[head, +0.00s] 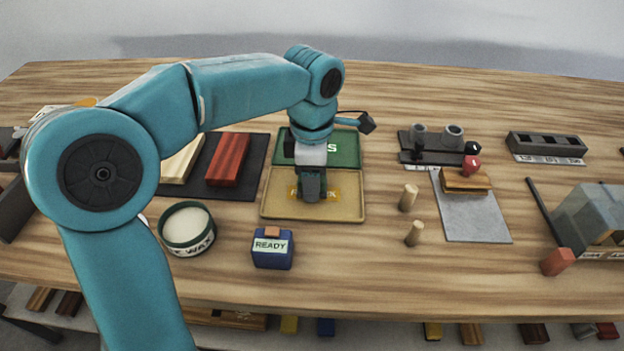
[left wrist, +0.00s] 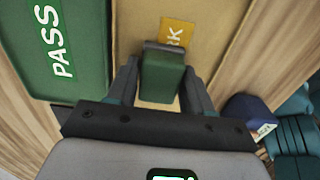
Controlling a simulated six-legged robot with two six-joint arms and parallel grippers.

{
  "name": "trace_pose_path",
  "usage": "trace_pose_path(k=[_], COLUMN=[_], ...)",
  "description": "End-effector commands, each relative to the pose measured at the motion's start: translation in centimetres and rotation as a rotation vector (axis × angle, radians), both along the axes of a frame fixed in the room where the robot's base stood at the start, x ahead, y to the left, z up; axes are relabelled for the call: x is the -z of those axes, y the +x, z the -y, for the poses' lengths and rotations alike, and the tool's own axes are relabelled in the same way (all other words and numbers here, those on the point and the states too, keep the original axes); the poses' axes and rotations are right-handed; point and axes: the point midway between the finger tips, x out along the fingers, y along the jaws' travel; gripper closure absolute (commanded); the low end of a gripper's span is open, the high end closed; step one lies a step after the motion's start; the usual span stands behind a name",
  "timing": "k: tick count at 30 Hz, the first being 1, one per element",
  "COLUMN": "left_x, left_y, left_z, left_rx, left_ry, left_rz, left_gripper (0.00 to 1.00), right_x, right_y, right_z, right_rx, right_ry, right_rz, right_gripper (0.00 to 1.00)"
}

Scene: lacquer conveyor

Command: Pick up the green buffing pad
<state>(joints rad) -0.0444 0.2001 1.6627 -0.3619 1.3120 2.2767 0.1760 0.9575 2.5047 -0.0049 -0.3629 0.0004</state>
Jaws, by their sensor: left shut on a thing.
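The green buffing pad (left wrist: 162,80) is a green block between the two fingers of my left gripper (left wrist: 160,90) in the left wrist view. The gripper is shut on it. In the head view my left gripper (head: 311,190) points down over the tan half of a two-part tray (head: 277,205). The gripper mostly hides the pad there. I cannot tell whether the pad touches the tray. A yellow label on the tan half is partly covered. The green half (head: 345,148) of the tray lies behind. My right gripper is not in view.
A wax tin (head: 187,228) and a blue READY block (head: 272,250) stand in front of the tray. Two wooden pegs (head: 408,197) stand to its right. A dark mat (head: 247,163) with wood pieces lies left. A grey sheet (head: 470,215) lies further right.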

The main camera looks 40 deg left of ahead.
Motion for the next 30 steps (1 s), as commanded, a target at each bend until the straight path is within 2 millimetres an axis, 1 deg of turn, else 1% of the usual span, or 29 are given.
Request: trace_pose_path(k=[5, 8, 11, 14, 18, 21, 25, 30], left_x=[-0.6, -1.7, -3.5, -6.2, -10.4, -13.3, -16.3, -18.9], left_y=[0.0, 0.1, 0.1, 0.1, 0.1, 0.1, 0.1, 0.0], left_z=[0.0, 0.0, 0.0, 0.0, 0.0, 0.0, 0.0, 0.0], left_rx=[0.000, -0.001, 0.000, 0.000, 0.001, 0.000, 0.000, 0.000], left_ry=[0.000, 0.000, -0.001, 0.000, 0.000, 0.000, 0.000, 0.001], left_rz=[0.001, 0.002, 0.004, 0.005, 0.005, 0.005, 0.004, 0.001], left_gripper=[0.80, 0.80, 0.80, 0.80, 0.80, 0.80, 0.80, 0.80], right_x=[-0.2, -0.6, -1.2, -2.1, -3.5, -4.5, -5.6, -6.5], right_y=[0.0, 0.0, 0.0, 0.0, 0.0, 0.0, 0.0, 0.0], right_z=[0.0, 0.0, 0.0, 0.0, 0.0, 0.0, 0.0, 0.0], right_rx=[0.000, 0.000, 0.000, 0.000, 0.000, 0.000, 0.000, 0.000], right_ry=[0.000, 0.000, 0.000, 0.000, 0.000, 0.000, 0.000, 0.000], right_rz=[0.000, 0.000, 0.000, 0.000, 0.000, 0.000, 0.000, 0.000], right_gripper=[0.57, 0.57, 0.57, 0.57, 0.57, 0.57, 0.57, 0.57])
